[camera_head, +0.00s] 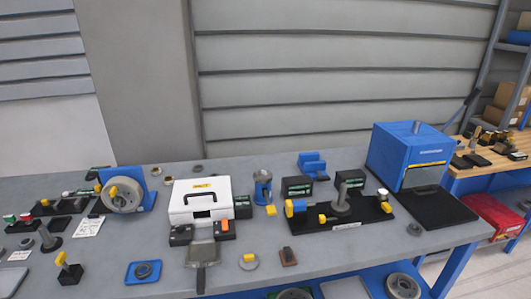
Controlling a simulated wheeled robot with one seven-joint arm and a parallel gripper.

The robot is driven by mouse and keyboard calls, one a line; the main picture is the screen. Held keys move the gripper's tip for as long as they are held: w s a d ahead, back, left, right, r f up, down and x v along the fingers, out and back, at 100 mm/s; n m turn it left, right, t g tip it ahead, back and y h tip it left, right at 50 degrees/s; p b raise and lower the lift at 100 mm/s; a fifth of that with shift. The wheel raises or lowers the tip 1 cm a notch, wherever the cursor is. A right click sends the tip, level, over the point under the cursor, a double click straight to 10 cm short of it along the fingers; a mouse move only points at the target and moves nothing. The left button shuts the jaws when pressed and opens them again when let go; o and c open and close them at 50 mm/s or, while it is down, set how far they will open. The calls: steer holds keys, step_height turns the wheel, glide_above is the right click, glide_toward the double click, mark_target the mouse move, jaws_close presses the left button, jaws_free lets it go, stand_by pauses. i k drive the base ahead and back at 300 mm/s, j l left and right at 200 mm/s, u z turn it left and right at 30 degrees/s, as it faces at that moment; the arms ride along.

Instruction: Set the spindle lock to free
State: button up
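No part is readably marked as the spindle lock, so I cannot tell for sure which it is. A black base plate (365,216) on the right half of the bench carries an upright grey spindle post (343,196). A yellow knob (322,218) sits in front of the post, and a yellow and blue part (295,207) is at the base's left end. A white-topped yellow knob (384,198) is at its right end. At the left, a grey wheel (122,196) with a yellow piece is mounted on a blue stand (145,177). Lock settings are too small to read. My gripper is not in view.
A white case (200,188) stands mid-bench behind a grey flat tool (202,253) with a dark handle. A blue box-shaped machine (408,140) stands at the back right. Small fixtures crowd the left. The front right of the grey bench (345,255) is mostly clear.

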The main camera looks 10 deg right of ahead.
mark_target(323, 219)
steer(key=i+l+u, duration=0.3)
steer(key=i, duration=0.15)
steer(key=i+l+u, duration=0.15)
steer(key=i+u, duration=0.15)
steer(key=i, duration=0.1)
